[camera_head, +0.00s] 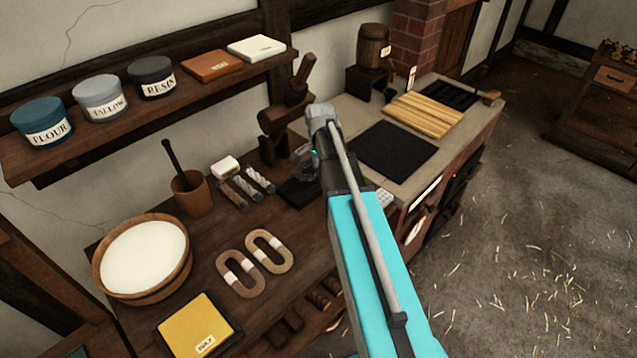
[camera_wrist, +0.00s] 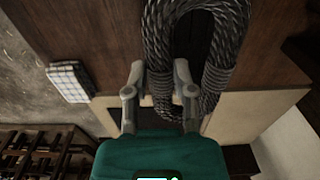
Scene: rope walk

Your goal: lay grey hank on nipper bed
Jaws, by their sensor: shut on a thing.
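The grey hank (camera_wrist: 224,60) is a long loop of dark twisted rope with a binding near its lower end. It fills the upper middle of the wrist view. My gripper (camera_wrist: 160,78) is shut on one side of its loop, with a finger on each side of the rope. In the head view my gripper (camera_head: 304,158) is over the back right of the wooden bench, partly hidden by my arm; I cannot make out the hank there. A dark flat pad (camera_head: 298,193) lies below it; I cannot tell whether this is the nipper bed.
A wooden post fitting (camera_head: 283,118) rises behind my gripper. A stone-topped stove (camera_head: 353,118) is to the right.

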